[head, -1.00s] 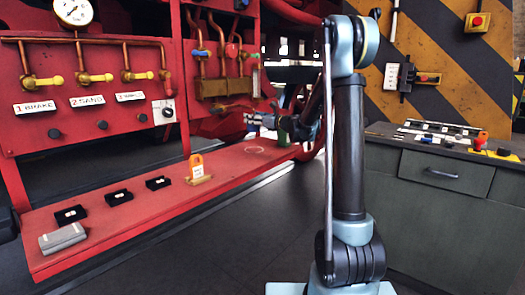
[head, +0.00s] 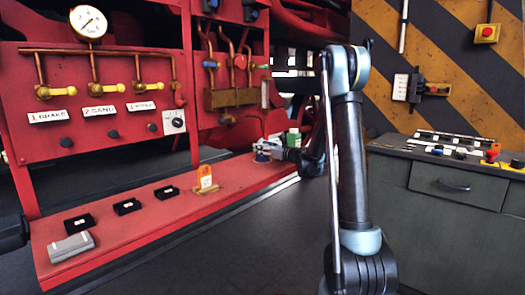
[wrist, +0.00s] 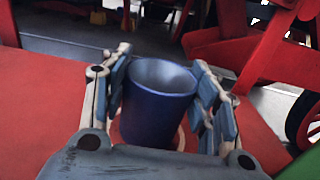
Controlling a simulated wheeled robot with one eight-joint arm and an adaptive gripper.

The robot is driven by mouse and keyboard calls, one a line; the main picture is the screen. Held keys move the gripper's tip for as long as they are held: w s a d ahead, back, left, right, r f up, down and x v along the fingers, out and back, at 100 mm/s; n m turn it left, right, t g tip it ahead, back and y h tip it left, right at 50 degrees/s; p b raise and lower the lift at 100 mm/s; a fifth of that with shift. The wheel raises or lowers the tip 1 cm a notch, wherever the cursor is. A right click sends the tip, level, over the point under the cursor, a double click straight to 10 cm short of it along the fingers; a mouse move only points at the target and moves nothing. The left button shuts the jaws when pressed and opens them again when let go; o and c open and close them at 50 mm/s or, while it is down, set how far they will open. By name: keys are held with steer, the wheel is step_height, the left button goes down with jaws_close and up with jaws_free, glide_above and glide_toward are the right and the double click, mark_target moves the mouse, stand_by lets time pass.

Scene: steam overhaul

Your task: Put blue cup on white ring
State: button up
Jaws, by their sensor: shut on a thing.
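The blue cup (wrist: 160,105) stands upright between the fingers in the wrist view, its open mouth facing up. My gripper (wrist: 165,98) is shut on it, with blue finger pads on both sides. A pale arc of the white ring (wrist: 181,138) shows low behind and beside the cup; most of the ring is hidden by cup and gripper. I cannot tell whether the cup's base touches the ring. In the head view my gripper (head: 264,152) is low over the far right part of the red shelf, and the cup is too small there to make out clearly.
The red shelf (head: 135,222) also holds an orange tagged piece (head: 205,178), several black blocks (head: 127,206) and a grey box (head: 71,247). A green object (head: 293,138) stands just beyond my gripper. A grey cabinet (head: 430,210) is at right.

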steer(key=o, duration=1.2)
steer(key=v, duration=1.1)
steer(key=shift+s+d, duration=0.3)
steer(key=s+d+f+n+g+h, duration=0.1)
steer(key=s+f+n+g+h, duration=0.15)
steer(key=s+n, duration=0.6)
steer(key=s+d+f+n+g+h, duration=0.1)
steer(key=s+n+g+h, duration=0.3)
steer(key=s, duration=0.8)
steer(key=s+d+f+n+h, duration=0.2)
steer(key=s+d+f+n, duration=0.1)
steer(key=s, duration=0.5)
steer(key=s+d+f+n+g+h, duration=0.1)
steer(key=s+d+f+n+h, duration=0.2)
steer(key=s+d, duration=0.4)
steer(key=s+d+f+n+g+h, duration=0.1)
steer(key=s+d+f+n+h, duration=0.2)
steer(key=s, duration=0.7)
steer(key=shift+d+f+n, duration=0.5)
steer(key=shift+d+n, duration=0.25)
steer(key=shift+n, duration=0.3)
steer(key=shift+d+f+n, duration=0.5)
steer(key=shift+d+n, duration=0.25)
steer(key=shift+n, duration=0.25)
